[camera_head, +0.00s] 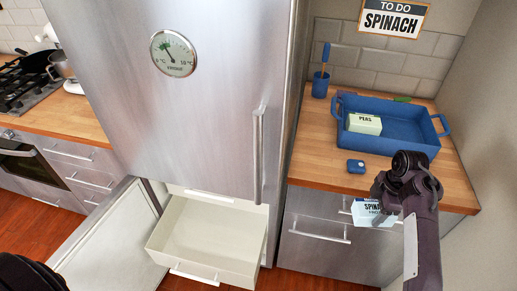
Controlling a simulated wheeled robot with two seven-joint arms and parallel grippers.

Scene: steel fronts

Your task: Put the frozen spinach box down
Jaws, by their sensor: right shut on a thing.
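The frozen spinach box (370,215), pale with a dark "SPINACH" label, is held in my right gripper (382,207) in front of the steel drawers, near the counter's front edge. My right arm comes up from the bottom right and partly covers the box. The gripper is shut on the box; its fingertips are mostly hidden. A pulled-out white freezer drawer (205,238) below the fridge looks empty. A blue tray (390,130) with two handles stands on the wooden counter, with a peas box (364,124) in it. Of my left arm only a dark part shows at the bottom left corner.
The freezer door (110,235) stands open at left. A small blue object (356,166) lies on the counter in front of the tray. A blue cup (320,86) holding a brush stands at the back. Bare wood (315,150) shows left of the tray. A "TO DO SPINACH" sign (393,18) hangs above.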

